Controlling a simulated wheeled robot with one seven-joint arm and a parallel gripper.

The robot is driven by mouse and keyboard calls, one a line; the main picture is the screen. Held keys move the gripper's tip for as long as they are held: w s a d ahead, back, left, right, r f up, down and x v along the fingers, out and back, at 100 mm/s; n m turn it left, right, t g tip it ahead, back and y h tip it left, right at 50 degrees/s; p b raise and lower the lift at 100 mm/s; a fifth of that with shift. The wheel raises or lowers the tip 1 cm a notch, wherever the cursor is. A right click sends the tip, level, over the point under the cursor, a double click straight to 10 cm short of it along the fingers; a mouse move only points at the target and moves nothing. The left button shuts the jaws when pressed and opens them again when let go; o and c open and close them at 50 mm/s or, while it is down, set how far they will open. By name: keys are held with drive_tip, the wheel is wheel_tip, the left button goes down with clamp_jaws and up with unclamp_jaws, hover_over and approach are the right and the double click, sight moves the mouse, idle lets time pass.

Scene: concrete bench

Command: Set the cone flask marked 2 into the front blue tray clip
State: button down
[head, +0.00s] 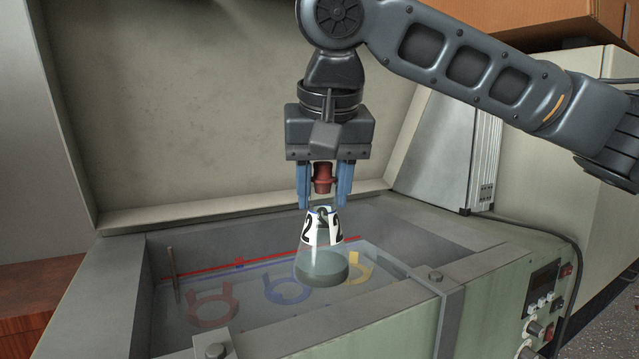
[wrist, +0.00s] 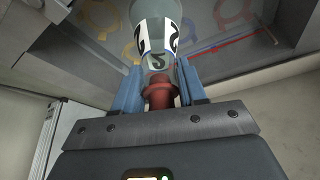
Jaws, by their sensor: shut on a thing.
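My gripper (head: 322,204) points down over the open bath, its blue fingers shut on the red stopper (head: 322,178) of the cone flask marked 2 (head: 321,264). The flask hangs upright with dark liquid in its lower part and a white label with black 2s. The flask (wrist: 157,32) also shows in the wrist view, beyond the fingers. The flask partly covers the yellow clip (head: 358,270). I cannot tell its exact height above the tray.
A red clip (head: 208,305) sits left of the blue one. A thin upright rod (head: 171,270) stands at the bath's left. The bath's raised walls and a crossbar (head: 450,300) at the right surround the tray. The raised lid (head: 220,110) stands behind.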

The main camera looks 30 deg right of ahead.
sight(323, 242)
wheel_tip(323, 242, down, 7)
drive_tip(key=b, duration=0.5)
drive_tip(key=shift+d+r, duration=0.1)
drive_tip(key=shift+r, duration=0.1)
drive_tip(key=shift+f, duration=0.5)
drive_tip(key=shift+s+f+b, duration=0.1)
drive_tip(key=shift+f+b, duration=0.25)
drive_tip(key=shift+f, duration=1.25)
idle(0.5)
drive_tip(key=c, duration=0.5)
unclamp_jaws()
drive_tip(key=shift+c, duration=0.2)
drive_tip(key=shift+o, duration=0.3)
